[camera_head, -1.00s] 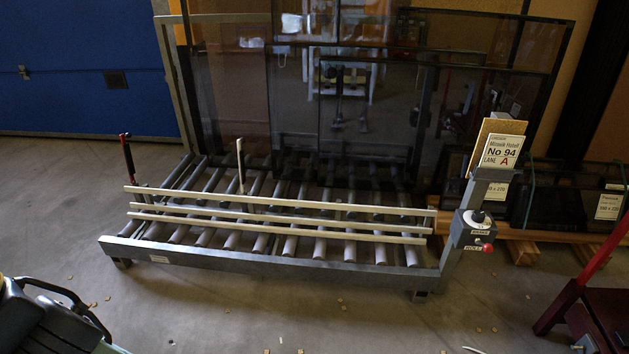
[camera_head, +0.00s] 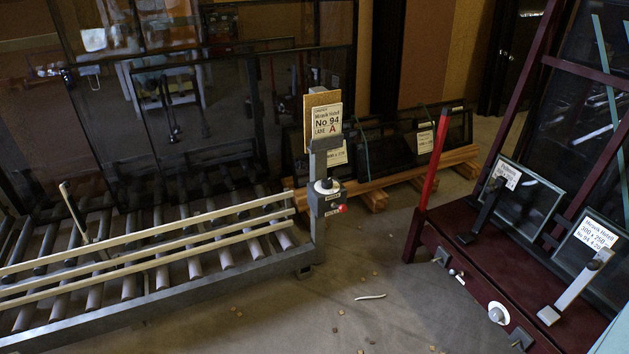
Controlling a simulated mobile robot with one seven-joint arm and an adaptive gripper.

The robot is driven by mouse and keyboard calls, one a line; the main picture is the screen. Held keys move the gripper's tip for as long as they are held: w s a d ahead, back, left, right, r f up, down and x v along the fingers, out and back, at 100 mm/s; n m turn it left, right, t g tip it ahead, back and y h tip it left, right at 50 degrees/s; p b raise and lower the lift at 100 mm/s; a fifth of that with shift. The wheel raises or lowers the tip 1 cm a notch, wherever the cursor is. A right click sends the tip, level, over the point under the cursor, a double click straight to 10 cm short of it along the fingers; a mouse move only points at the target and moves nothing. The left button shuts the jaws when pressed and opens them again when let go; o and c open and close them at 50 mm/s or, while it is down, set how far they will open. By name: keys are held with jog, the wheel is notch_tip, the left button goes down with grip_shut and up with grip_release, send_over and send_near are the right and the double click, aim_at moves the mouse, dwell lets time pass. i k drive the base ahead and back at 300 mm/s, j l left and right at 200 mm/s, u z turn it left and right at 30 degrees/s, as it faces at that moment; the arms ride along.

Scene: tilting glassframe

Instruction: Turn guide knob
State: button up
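A control box (camera_head: 327,200) is fixed to the grey post at the right end of the roller table. On its top is a black knob (camera_head: 327,184) over a round white dial. A red button or knob (camera_head: 343,208) sticks out of its right side. Small labels on the box are too small to read surely. A white round knob (camera_head: 497,312) sits on the front of the maroon rack at the right, with a smaller pale knob (camera_head: 458,277) to its left. I cannot tell from lettering which knob is the guide knob. My gripper is not in view.
The roller table (camera_head: 150,309) with pale rails fills the left, dark glass panels behind it. The maroon rack (camera_head: 450,250) with a red post (camera_head: 430,155) holds small labelled panes. Between them is open floor (camera_head: 390,270) with scattered chips and a pale strip (camera_head: 370,297).

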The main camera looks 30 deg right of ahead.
aim_at(328, 183)
jog(key=k+j, duration=0.15)
jog(key=k, duration=0.45)
jog(key=k+z, duration=0.2)
jog(key=z, duration=2.05)
jog(key=i+j+u, duration=0.1)
jog(key=u, duration=0.35)
jog(key=j+u, duration=0.1)
jog(key=u, duration=0.3)
jog(key=i+u, duration=0.15)
jog(key=u, duration=0.3)
jog(key=i+u, duration=0.2)
jog(key=i, duration=0.3)
jog(key=i+l+u, duration=0.2)
jog(key=i, duration=0.25)
jog(key=i+l+u, duration=0.2)
jog(key=i, duration=0.25)
